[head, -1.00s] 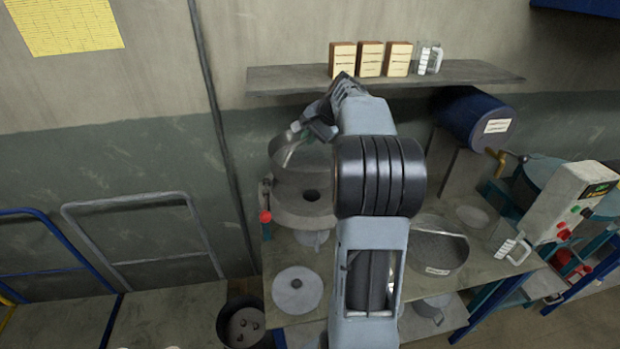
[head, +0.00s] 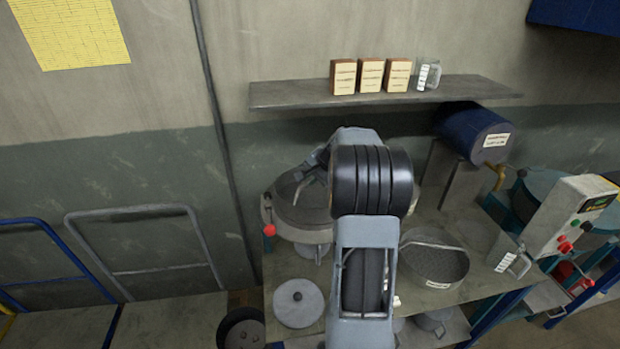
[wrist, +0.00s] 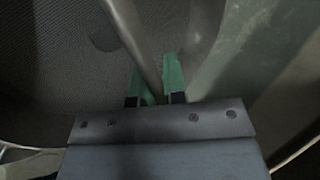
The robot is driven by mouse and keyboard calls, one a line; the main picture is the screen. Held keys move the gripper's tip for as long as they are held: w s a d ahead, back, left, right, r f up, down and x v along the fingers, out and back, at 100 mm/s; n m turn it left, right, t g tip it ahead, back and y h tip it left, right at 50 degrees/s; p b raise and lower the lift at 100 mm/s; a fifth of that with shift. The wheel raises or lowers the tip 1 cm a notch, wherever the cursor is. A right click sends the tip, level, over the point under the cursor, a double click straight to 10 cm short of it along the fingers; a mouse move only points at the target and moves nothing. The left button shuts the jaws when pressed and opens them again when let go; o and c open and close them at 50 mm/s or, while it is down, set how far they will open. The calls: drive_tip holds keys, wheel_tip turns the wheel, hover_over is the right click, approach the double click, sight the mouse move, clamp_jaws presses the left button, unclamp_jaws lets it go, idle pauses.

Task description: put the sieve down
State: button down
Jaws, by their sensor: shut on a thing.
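The sieve (head: 290,190) is a grey round pan with a bail handle. It sits at the left of the bench in the head view, over a round grey stand (head: 300,234) with a red knob (head: 269,230). I cannot tell whether it rests on the stand or hangs just above it. In the wrist view my gripper (wrist: 158,82) has green fingertips shut on the handle bar (wrist: 132,32), with the sieve's fine mesh (wrist: 50,65) below. In the head view my arm hides the gripper and the sieve's right side.
A second sieve-like pan (head: 434,266) with a handle stands right of my arm. A round lid (head: 298,303) lies in front of the stand. A measuring jug (head: 512,262) and a control box (head: 568,215) are farther right. A shelf (head: 450,91) with boxes runs above.

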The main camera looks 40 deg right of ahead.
drive_tip(key=c, duration=1.2)
unclamp_jaws()
drive_tip(key=shift+s+d+f, duration=0.1)
drive_tip(key=shift+s+f, duration=0.05)
drive_tip(key=shift+r, duration=0.2)
drive_tip(key=shift+s+r, duration=0.1)
drive_tip(key=shift+r, duration=0.1)
drive_tip(key=b+v, duration=0.2)
drive_tip(key=v, duration=0.8)
drive_tip(key=s+a+n+g+h, duration=0.1)
drive_tip(key=s+a+n, duration=0.2)
drive_tip(key=a, duration=0.6)
drive_tip(key=s+a+n+g, duration=0.1)
drive_tip(key=s+a+n, duration=0.25)
drive_tip(key=a, duration=0.55)
drive_tip(key=s+a+f+n, duration=0.1)
drive_tip(key=s+a+n, duration=0.1)
drive_tip(key=s+a, duration=0.1)
drive_tip(key=s+a+f+n, duration=0.2)
drive_tip(key=s+a+n, duration=0.1)
drive_tip(key=s+a+f+n+h, duration=0.1)
drive_tip(key=s+a+f+n, duration=0.1)
drive_tip(key=s+a, duration=0.1)
drive_tip(key=shift+s+a+f+t, duration=0.15)
drive_tip(key=shift+a+f+t, duration=0.05)
drive_tip(key=shift+a+t, duration=0.1)
